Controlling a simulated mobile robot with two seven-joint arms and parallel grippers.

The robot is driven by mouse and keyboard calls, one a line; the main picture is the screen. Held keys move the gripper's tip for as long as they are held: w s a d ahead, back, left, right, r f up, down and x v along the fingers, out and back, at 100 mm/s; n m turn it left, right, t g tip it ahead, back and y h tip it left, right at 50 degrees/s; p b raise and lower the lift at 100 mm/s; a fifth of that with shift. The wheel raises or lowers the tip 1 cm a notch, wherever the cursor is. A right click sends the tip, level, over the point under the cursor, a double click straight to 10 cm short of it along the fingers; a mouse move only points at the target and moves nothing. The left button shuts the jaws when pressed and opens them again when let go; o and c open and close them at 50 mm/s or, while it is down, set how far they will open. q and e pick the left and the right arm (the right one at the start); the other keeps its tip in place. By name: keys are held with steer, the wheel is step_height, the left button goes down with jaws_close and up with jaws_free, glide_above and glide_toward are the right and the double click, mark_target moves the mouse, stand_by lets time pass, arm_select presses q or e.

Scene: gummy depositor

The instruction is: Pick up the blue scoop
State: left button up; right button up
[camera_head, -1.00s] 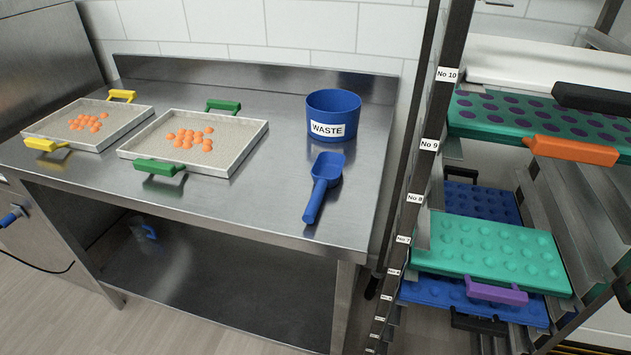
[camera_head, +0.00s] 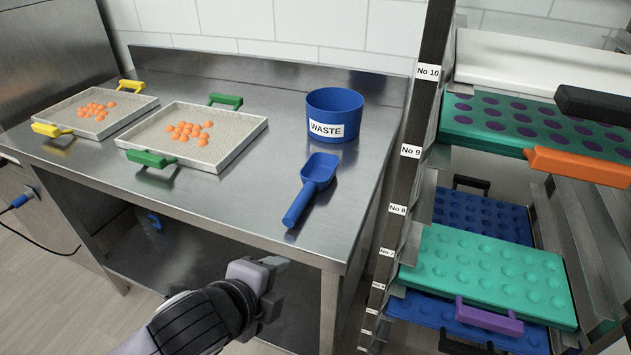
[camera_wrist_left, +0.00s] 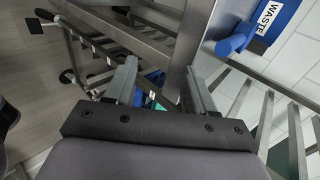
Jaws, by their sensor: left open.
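The blue scoop (camera_head: 312,186) lies on the steel table (camera_head: 245,190) near its right end, with its handle toward the front edge. My left gripper (camera_head: 272,283) is in front of the table's front edge, lower than the tabletop and apart from the scoop. In the left wrist view its two fingers (camera_wrist_left: 158,88) are spread with nothing between them. My right gripper is not in view.
A blue WASTE bin (camera_head: 334,118) stands behind the scoop. Two trays with orange gummies, one with green handles (camera_head: 222,150) and one with yellow handles (camera_head: 75,125), sit to the left. A rack (camera_head: 425,130) holding mould trays stands close on the right.

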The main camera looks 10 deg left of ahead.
mark_target(293, 209)
arm_select(q)
steer(key=w+r+m+t, duration=0.1)
steer(key=w+r+m, duration=0.1)
steer(key=m, duration=0.4)
steer(key=w+r+m+t, duration=0.1)
steer(key=w+r+m, duration=0.1)
steer(key=m, duration=0.3)
steer(key=w+r+m+t, duration=0.1)
steer(key=w+m, duration=0.3)
steer(key=m, duration=0.2)
steer(key=shift+w+a+r+m+t, duration=0.2)
steer(key=shift+a+r+m+t, duration=0.1)
steer(key=shift+r, duration=0.1)
steer(key=shift+w+f, duration=0.15)
steer(key=shift+w, duration=0.35)
steer(key=shift+f+x, duration=0.15)
steer(key=shift+x, duration=1.35)
steer(key=shift+f+x, duration=0.15)
steer(key=shift+x, duration=1.4)
steer(key=shift+s+d, duration=0.1)
steer(key=shift+s, duration=0.05)
jaws_close()
